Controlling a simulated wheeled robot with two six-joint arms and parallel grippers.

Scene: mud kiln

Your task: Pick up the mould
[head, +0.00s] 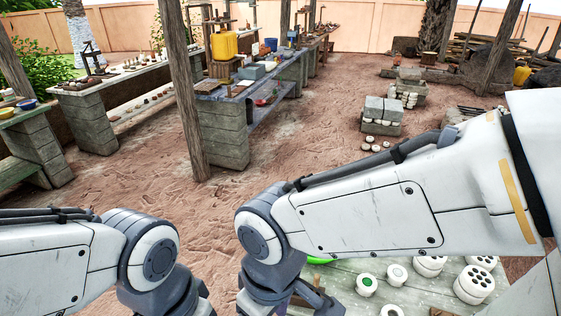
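I cannot tell for sure which thing is the mould. On the pale worktable (345,272) at the bottom right stand white cylinders with dark holes in the top, one at the right (474,284) and one farther back (430,265). Smaller white round pieces with green centres stand to their left, one nearer (366,285) and one farther right (397,273). A small brown wooden piece (318,296) shows partly beside my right wrist. Both my arms point down at the bottom of the view. The fingers of both grippers are cut off by the lower edge.
A bright green thing (321,260) is mostly hidden behind my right arm. Block-built benches (224,130) with tools stand at the back left, beside a wooden post (186,95). Stacked grey blocks (382,112) stand on the ground at right. Bare earth (130,190) lies open between.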

